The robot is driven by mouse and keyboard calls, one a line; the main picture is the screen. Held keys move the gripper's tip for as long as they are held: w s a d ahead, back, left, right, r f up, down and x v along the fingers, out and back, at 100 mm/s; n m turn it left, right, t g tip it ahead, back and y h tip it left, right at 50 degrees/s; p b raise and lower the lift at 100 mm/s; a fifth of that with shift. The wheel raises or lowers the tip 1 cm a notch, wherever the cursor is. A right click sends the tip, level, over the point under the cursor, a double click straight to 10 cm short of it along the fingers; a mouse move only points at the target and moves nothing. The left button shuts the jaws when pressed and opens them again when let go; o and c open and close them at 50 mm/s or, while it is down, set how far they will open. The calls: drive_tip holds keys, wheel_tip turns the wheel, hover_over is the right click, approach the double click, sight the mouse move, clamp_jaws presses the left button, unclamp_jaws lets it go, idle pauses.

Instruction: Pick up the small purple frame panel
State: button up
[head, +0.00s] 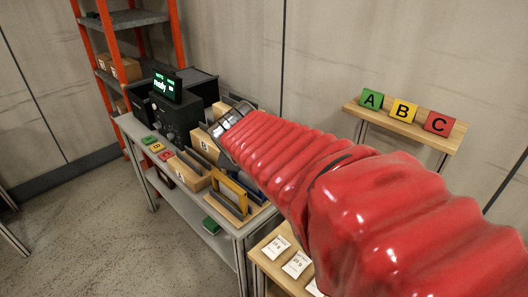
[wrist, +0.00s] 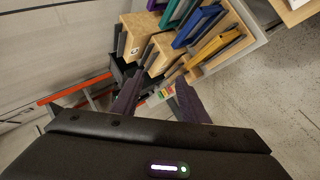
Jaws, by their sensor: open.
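My gripper (wrist: 158,80) is open, with two dark fingers apart and nothing visible between them. In the head view my gripper (head: 232,116) hangs over the back of the workbench, partly hidden by my red sleeved arm. In the wrist view a rack holds upright frame panels: a teal panel (wrist: 170,14), a blue panel (wrist: 201,25) and a yellow panel (wrist: 216,46). The panels are beyond the fingertips, not touched.
Wooden blocks, one marked A (head: 192,172), and a black machine with a green display (head: 166,86) stand on the workbench. A yellow frame (head: 230,190) stands at its front right. Signs A, B, C sit on a wooden shelf (head: 455,139). Open floor (head: 95,225) lies left.

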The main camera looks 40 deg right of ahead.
drive_tip(key=w+d+f+n+t, duration=0.1)
drive_tip(key=w+d+n+t, duration=0.1)
drive_tip(key=w+d+n, duration=0.6)
drive_tip(key=w+d+f+n+t, duration=0.1)
drive_tip(key=d+n, duration=0.5)
drive_tip(key=d, duration=0.7)
drive_tip(key=s+d+f+n+y, duration=0.3)
drive_tip(key=s+d+f+n, duration=0.1)
drive_tip(key=f+n, duration=0.3)
drive_tip(key=s+d+f+n+t+y, duration=0.1)
drive_tip(key=s+d+f+n+y, duration=0.2)
drive_tip(key=s+d+f+n, duration=0.2)
wheel_tip(320, 180, down, 3)
drive_tip(key=n, duration=0.3)
drive_tip(key=shift+d+f, duration=0.15)
drive_tip(key=shift+d, duration=0.15)
drive_tip(key=shift+w, duration=0.1)
drive_tip(key=x, duration=0.8)
drive_tip(key=shift+w+a, duration=0.15)
drive_tip(key=shift+w, duration=0.15)
